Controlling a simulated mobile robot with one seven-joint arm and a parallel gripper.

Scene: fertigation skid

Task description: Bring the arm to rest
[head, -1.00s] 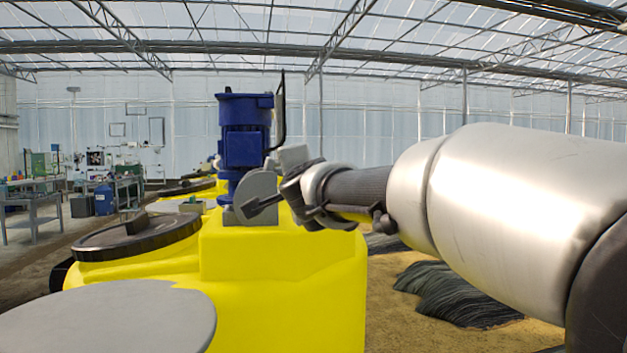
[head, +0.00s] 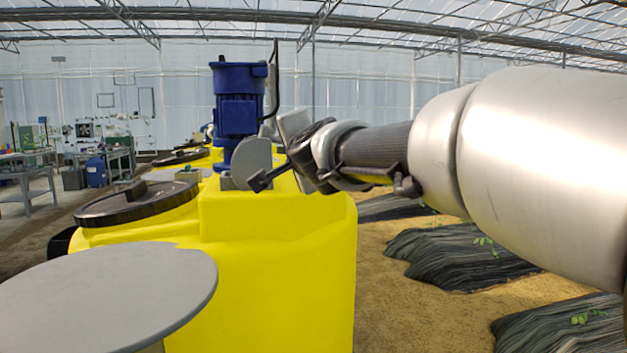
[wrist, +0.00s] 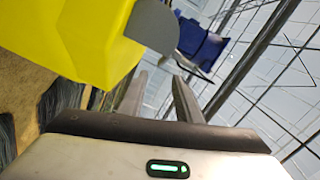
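My arm reaches in from the right in the head view, with my gripper (head: 268,180) at its far end beside the yellow tank's top. In the wrist view my gripper (wrist: 158,82) shows two fingers set apart with background between them; nothing is held. The yellow tank (head: 270,270) stands in front, and its corner also shows in the wrist view (wrist: 75,35). A blue motor (head: 238,105) stands upright on the tank, with a grey rounded plate (head: 250,160) near its base. My gripper overlaps the plate's edge in the head view; I cannot tell whether they touch.
A black lid (head: 138,202) sits on the tank at left. A grey round top (head: 110,295) is close at the lower left. Dark covered mounds (head: 455,258) with small plants lie on sandy ground at right. Benches (head: 25,180) stand far left. Open air surrounds the arm above.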

